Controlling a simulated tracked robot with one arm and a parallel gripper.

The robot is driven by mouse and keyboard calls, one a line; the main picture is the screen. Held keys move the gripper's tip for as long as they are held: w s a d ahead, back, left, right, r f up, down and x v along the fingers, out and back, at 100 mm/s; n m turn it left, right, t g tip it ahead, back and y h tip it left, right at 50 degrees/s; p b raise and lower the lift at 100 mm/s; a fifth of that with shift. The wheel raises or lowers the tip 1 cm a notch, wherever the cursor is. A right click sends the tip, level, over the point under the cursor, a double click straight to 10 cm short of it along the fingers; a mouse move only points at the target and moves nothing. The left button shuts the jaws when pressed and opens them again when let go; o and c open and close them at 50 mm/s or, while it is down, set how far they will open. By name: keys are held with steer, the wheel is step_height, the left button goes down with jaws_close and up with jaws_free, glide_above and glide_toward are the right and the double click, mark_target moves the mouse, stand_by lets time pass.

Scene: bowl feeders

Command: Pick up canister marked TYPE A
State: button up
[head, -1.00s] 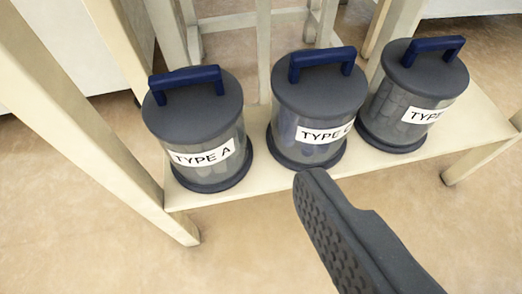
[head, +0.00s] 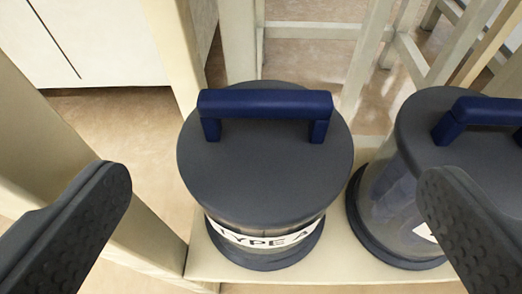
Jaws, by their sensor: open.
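The canister marked TYPE A (head: 262,185) stands upright on a low cream shelf, in the middle of the head view. It has a dark grey lid, a blue bar handle (head: 265,104) on top, a clear body and a white label (head: 262,238) reading TYPE A. My gripper (head: 275,190) is open and empty. Its two dark, textured fingers show apart, one at the left edge and one at the right, with the canister seen between them. Neither finger appears to touch the handle. The label's lower part is tilted away.
A second canister (head: 460,150) with a blue handle stands close on the right, partly behind my right finger and cut by the frame edge. Cream legs of the stand (head: 170,45) rise behind and to the left. A bare shelf strip (head: 330,272) lies in front.

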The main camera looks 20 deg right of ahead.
mark_target(265, 107)
steer(key=x, duration=0.4)
steer(key=shift+d+f+b, duration=0.1)
steer(key=shift+b, duration=0.3)
steer(key=shift+a+b+x, duration=0.15)
steer(key=shift+b+x, duration=0.45)
steer(key=shift+x, duration=0.8)
steer(key=shift+a+b+x, duration=0.15)
steer(key=shift+b+x, duration=0.45)
steer(key=shift+x, duration=0.8)
steer(key=shift+w, duration=0.15)
steer(key=c, duration=2)
